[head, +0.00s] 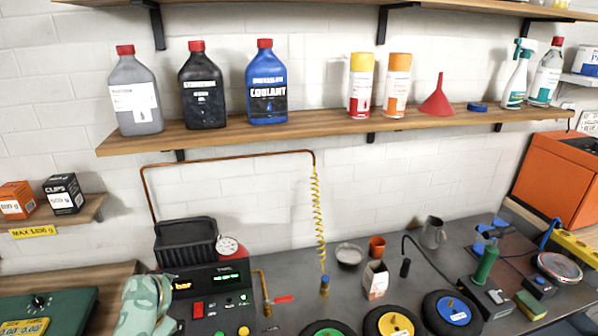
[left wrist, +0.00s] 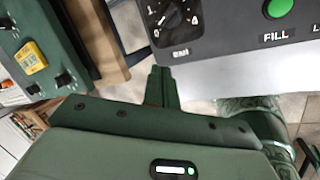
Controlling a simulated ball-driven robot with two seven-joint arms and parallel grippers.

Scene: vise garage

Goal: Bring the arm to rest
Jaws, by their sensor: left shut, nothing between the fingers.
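My left gripper (left wrist: 162,88) shows in the left wrist view, its dark green fingers together and empty. The fingers point toward a gap between a wooden bench edge (left wrist: 112,62) on the left and a grey control panel (left wrist: 235,32) on the right. The gripper appears clear of both. Neither gripper can be made out in the head view. My right gripper is not in view. A pale green mottled shape (head: 145,306) stands at the bottom left of the head view; I cannot tell what it is.
A shelf (head: 330,126) holds bottles, spray cans and a red funnel. Below it, a black machine (head: 213,292) with lit displays stands by a green-topped unit (head: 75,308). The grey workbench (head: 290,262) carries a carton, cups, coloured discs and tools. Tiled floor (left wrist: 195,105) shows below the panel.

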